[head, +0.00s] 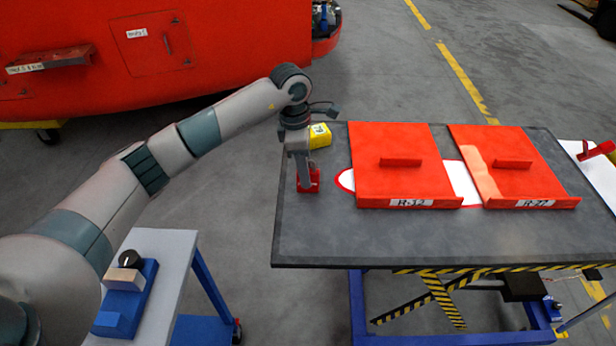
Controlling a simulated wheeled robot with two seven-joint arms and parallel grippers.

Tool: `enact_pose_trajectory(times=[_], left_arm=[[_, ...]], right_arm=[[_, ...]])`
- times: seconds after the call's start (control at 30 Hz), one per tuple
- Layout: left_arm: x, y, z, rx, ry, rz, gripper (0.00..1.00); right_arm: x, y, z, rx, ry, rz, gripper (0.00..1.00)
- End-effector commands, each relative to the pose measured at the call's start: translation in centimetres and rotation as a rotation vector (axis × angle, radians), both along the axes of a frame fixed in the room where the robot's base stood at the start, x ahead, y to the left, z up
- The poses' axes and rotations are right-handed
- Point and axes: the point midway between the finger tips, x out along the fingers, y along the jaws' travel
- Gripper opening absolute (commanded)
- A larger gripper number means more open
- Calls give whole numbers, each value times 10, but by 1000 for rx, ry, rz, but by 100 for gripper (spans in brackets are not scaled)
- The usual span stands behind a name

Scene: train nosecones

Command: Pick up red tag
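A small red object (314,177), which may be the red tag, is at the left end of the dark grey table top. My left gripper (304,183) points straight down at it, with its fingertips at or against the red piece. The fingers cover part of it, and I cannot tell whether they are closed on it. Another red piece (597,151) lies on a white surface at the far right edge. My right gripper is not in view.
On the grey table (400,242) lie a red panel marked R-12 (398,145) and a similar panel (505,150), over a white red-edged sheet (346,180). A yellow block (320,136) stands just behind my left gripper. A side table (165,255) is at lower left.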

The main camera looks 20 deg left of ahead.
Motion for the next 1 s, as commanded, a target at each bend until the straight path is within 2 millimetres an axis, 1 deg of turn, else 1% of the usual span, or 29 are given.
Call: enact_pose_trajectory(times=[0.03,0.13,0.23,0.4,0.83,0.87,0.9,0.97,1.0], left_arm=[[0,-2,-1,0,3,2,39],[1,-5,-11,0,3,2,39],[1,-6,-24,-1,4,2,39],[2,-7,-35,0,1,1,39],[2,-7,-36,0,0,1,39],[2,-7,-36,0,0,1,37],[2,-7,-36,0,0,1,27],[2,-7,-36,0,0,1,13],[2,-7,-36,0,0,1,3]], right_arm=[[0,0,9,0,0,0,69],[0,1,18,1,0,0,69],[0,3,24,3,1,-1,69],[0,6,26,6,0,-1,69],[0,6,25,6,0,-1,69],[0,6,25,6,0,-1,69],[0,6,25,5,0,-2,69],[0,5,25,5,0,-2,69],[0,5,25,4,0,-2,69]])
